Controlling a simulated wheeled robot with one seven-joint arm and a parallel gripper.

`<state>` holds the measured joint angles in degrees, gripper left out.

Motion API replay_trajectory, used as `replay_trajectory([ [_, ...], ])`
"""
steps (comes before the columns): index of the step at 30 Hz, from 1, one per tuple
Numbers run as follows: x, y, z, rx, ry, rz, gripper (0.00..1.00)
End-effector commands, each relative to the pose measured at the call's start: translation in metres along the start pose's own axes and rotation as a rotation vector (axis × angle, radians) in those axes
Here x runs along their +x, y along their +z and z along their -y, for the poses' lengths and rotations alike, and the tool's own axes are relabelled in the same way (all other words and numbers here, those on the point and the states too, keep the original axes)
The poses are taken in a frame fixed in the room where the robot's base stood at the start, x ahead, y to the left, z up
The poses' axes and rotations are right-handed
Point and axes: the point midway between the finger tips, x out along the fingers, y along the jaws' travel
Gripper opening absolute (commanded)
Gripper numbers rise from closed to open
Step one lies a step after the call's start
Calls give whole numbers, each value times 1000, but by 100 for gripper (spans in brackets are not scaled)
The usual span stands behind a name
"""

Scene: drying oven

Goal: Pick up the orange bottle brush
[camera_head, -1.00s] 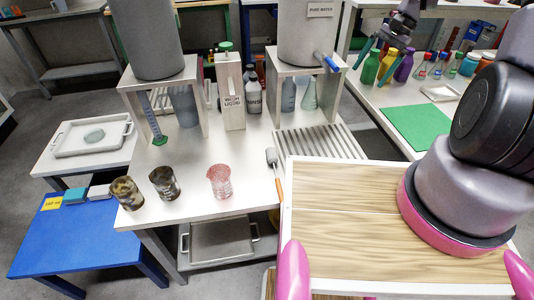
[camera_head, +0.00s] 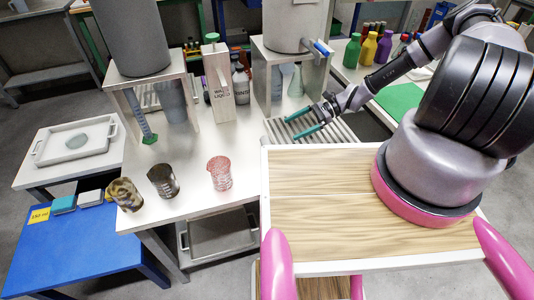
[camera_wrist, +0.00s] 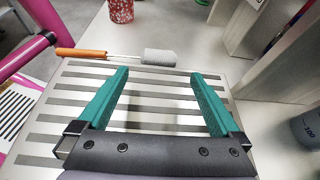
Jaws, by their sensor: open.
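The bottle brush (camera_wrist: 100,54) shows in the wrist view, with an orange handle at the left and a pale grey head at the right. It lies crosswise along the far edge of the slatted rack, just past my fingertips. My gripper (camera_wrist: 160,73) is open, with nothing between its two teal fingers. In the head view my gripper (camera_head: 291,128) is above the slatted rack (camera_head: 340,133), pointing left. I cannot make out the brush in the head view; my own wooden top probably hides it.
A red-patterned beaker (camera_head: 220,173) and two dark stained beakers, one here (camera_head: 163,181), stand on the white table. A wash liquid bottle (camera_head: 217,85) and a stand (camera_head: 262,75) under a large tank are behind. A blue table (camera_head: 75,245) is at the lower left.

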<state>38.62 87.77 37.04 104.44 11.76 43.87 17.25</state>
Motion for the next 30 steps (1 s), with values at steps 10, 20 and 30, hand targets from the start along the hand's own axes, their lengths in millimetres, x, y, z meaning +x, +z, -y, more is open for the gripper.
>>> replay_trajectory([
  [10, 49, 0, -1, 0, 1, 3, 100],
  [20, 89, 2, -2, 2, 3, 4, 100],
  [30, 103, 1, -2, 1, 2, 1, 100],
])
